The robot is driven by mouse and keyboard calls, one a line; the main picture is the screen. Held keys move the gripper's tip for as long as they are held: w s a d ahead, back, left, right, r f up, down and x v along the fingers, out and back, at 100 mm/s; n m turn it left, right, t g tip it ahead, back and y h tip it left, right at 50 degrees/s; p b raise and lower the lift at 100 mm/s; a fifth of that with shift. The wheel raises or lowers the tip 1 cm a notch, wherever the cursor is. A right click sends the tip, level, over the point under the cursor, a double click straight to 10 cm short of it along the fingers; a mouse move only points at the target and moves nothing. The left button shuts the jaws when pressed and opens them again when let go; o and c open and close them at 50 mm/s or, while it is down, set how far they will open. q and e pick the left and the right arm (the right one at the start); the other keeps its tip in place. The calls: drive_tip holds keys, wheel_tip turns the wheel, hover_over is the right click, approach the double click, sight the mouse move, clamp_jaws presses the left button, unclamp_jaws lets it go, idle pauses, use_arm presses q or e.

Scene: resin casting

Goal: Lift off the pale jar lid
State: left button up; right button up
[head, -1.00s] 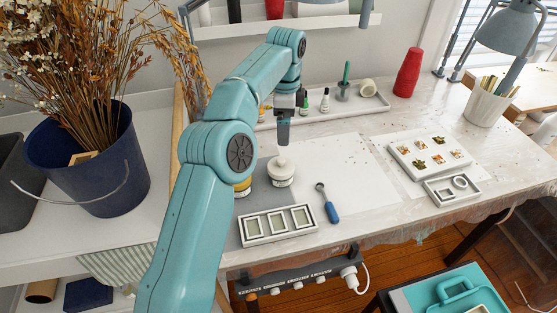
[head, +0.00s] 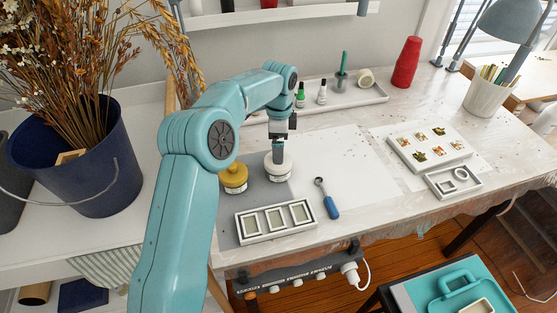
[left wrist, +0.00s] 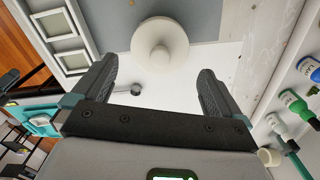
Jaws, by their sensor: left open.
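The pale jar (head: 279,172), with its round knobbed lid, stands on the grey mat (head: 228,206) beside a yellow-lidded jar (head: 233,178). In the left wrist view the pale lid (left wrist: 174,34) and its central knob lie just beyond the fingertips. My left gripper (head: 279,155) points down over the pale jar in the head view and hides part of the lid. The left wrist view shows its two fingers (left wrist: 157,70) wide apart with nothing between them. Whether a finger touches the lid cannot be told. My right gripper is not in view.
A framed mould tray (head: 276,236) lies in front of the jars, and a blue-handled tool (head: 330,205) lies to the right. A long tray (head: 370,98) with small bottles stands behind. The white sheet (head: 345,165) is mostly clear.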

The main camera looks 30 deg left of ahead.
use_arm(q)
wheel_tip(320, 180, down, 5)
drive_tip(key=shift+s+a+r+p, duration=0.1)
drive_tip(key=shift+s+r+p, duration=0.05)
drive_tip(key=shift+p, duration=0.45)
drive_tip(key=shift+f, duration=0.2)
drive_tip(key=c, duration=0.8)
